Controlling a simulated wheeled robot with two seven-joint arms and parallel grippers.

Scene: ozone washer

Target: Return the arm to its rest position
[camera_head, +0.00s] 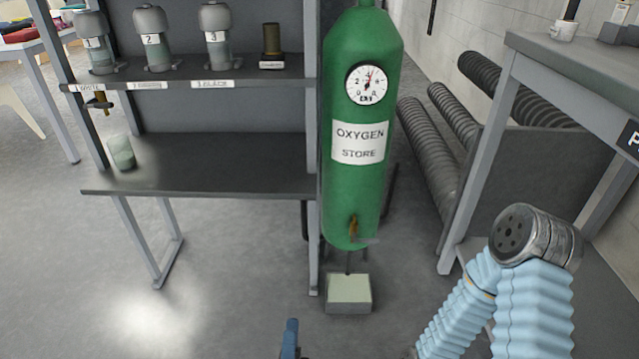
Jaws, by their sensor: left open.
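A small blue part of my left gripper (290,338) shows at the bottom edge, a little left of the middle. Most of the gripper and its arm are below the picture. It is open, and nothing shows held in it. It is over bare floor, to the left of and nearer than the pale box under the green oxygen cylinder (361,185). My right gripper does not show.
A grey shelf unit (200,183) stands at left, with numbered bottles (152,40) above and a greenish cup (122,152) below. The pale box (348,291) sits on the floor. A workbench (570,62) stands at right. Floor at lower left is clear.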

